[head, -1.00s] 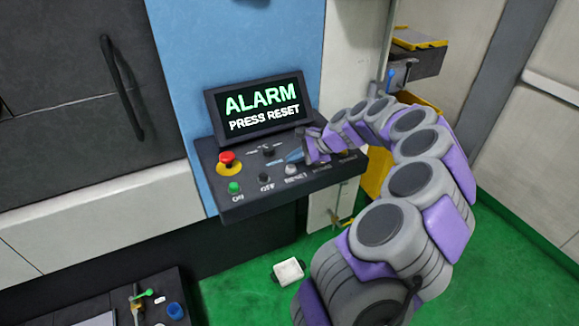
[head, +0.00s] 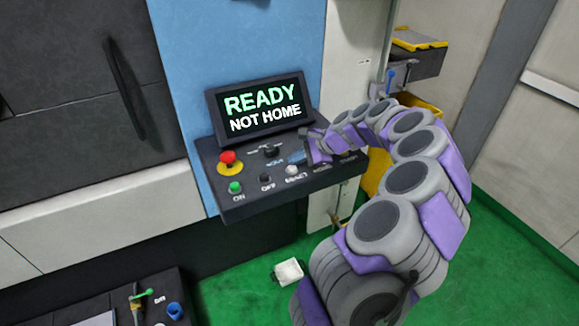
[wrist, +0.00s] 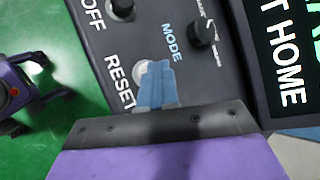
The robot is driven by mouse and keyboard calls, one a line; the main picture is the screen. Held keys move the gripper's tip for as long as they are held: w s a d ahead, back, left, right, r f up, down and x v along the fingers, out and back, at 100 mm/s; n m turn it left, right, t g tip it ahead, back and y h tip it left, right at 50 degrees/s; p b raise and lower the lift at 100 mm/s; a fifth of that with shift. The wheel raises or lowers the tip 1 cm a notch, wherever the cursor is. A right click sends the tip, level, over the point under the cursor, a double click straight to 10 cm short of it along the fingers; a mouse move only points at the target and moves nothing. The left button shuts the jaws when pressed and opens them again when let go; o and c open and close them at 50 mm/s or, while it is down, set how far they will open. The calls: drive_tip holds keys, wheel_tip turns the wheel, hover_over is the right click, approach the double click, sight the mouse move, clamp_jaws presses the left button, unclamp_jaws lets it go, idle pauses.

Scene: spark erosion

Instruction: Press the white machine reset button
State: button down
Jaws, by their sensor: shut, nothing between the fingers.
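The screen (head: 262,106) above the panel reads "READY NOT HOME".
The panel also holds a red emergency stop (head: 228,158) on a yellow base, a green ON button (head: 235,187), a dark OFF button (head: 265,178) and a mode knob (head: 270,151). A small white box (head: 288,271) lies on the green floor below.

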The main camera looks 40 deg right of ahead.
sight(294, 168)
drive_tip(key=shift+d+f, duration=0.15)
drive_tip(key=shift+d, duration=0.6)
drive_tip(key=shift+a+r+p, duration=0.45)
drive_tip(key=shift+a+r, duration=0.1)
drive_tip(key=shift+a, duration=0.2)
drive_tip(key=shift+a+r+p, duration=0.45)
drive_tip(key=shift+a+r, duration=0.1)
drive_tip(key=shift+a, duration=0.15)
drive_tip(key=shift+d, duration=0.5)
drive_tip(key=r+p, duration=0.2)
drive_tip(key=shift+a+r, duration=0.4)
drive_tip(key=shift+d+r+p, duration=0.2)
drive_tip(key=shift+r+p, duration=0.65)
drive_tip(key=shift+r, duration=0.2)
drive_tip(key=shift+d, duration=0.1)
drive_tip(key=shift+a, duration=0.2)
